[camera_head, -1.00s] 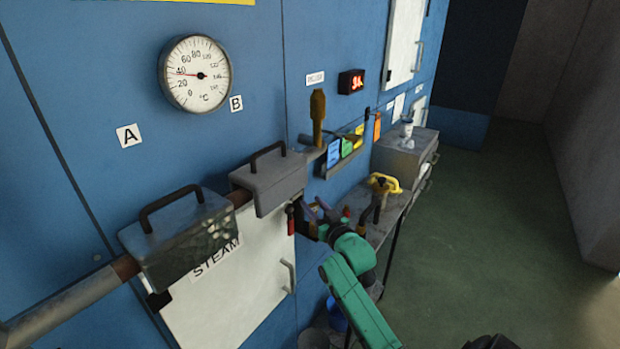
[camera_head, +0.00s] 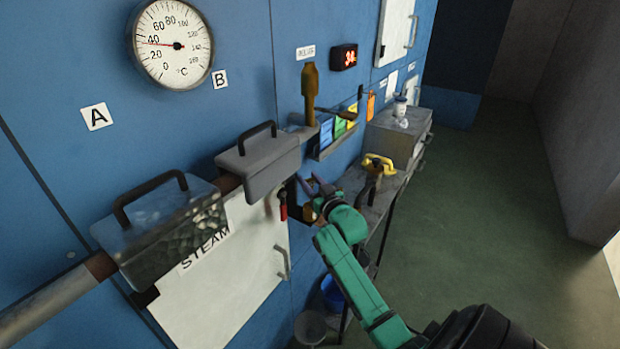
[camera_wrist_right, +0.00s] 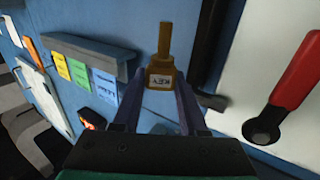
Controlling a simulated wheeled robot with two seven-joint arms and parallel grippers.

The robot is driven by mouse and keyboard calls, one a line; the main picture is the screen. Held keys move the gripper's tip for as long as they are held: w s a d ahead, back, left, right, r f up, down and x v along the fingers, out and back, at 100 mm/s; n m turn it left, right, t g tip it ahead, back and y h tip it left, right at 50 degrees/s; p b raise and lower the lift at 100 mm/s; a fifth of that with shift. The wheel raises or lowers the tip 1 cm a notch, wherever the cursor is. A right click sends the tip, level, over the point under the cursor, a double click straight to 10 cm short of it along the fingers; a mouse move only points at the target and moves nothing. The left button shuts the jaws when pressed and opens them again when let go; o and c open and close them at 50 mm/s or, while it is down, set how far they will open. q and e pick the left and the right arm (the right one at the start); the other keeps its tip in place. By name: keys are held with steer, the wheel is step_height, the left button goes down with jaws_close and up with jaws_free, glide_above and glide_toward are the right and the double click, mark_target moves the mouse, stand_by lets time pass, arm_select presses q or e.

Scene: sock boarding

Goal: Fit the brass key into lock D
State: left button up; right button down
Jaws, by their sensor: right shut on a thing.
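The brass key (camera_wrist_right: 161,68) is between the fingertips of my right gripper (camera_wrist_right: 160,88) in the right wrist view. Its label reads upside down and its narrow end points away from the palm. The right gripper is shut on it. In the head view my right gripper (camera_head: 312,192) is beside the blue wall, right of the steam door, and a small brass patch (camera_head: 310,213) shows below its fingers. I cannot make out a lock marked D in either view. My left gripper is not in view.
A red handle (camera_wrist_right: 298,72) and a dark bar (camera_wrist_right: 210,45) are close right of the key. A yellow-handled fitting (camera_head: 378,165) stands on the bench. The green floor (camera_head: 490,190) is clear.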

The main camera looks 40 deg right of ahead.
step_height(320, 180, down, 2)
steer(key=shift+b, duration=0.45)
arm_select(q)
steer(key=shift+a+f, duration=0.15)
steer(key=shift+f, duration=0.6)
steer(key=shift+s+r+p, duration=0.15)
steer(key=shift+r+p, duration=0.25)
steer(key=shift+p, duration=0.05)
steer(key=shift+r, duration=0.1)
arm_select(e)
steer(key=shift+f, duration=0.15)
stand_by(0.4)
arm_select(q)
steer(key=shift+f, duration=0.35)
arm_select(e)
steer(key=shift+f, duration=0.3)
arm_select(q)
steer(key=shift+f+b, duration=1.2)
steer(key=shift+b, duration=0.2)
arm_select(e)
steer(key=shift+f, duration=1.7)
steer(key=shift+c, duration=1.8)
jaws_free()
